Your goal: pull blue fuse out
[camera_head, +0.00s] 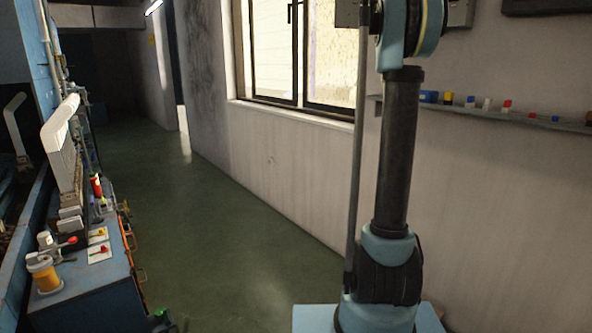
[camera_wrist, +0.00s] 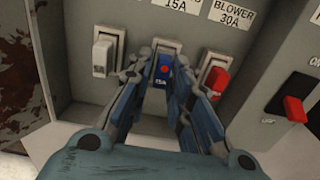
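In the wrist view, the blue fuse (camera_wrist: 163,72) with a small red dot sits in the middle slot of a grey panel, under a label reading 15A. My gripper (camera_wrist: 177,63) is open, with one finger on each side of the blue fuse. The left finger is close beside the fuse; whether it touches cannot be told. A gap shows between the fuse and the right finger. The lower part of the fuse is partly hidden between the fingers. In the head view, neither the gripper nor this panel can be made out.
A white fuse (camera_wrist: 102,53) sits left of the blue one and a red fuse (camera_wrist: 215,80) right, close to the right finger. A red switch lever (camera_wrist: 294,109) sticks out further right. In the head view, a wall shelf (camera_head: 490,117) holds several small coloured pieces.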

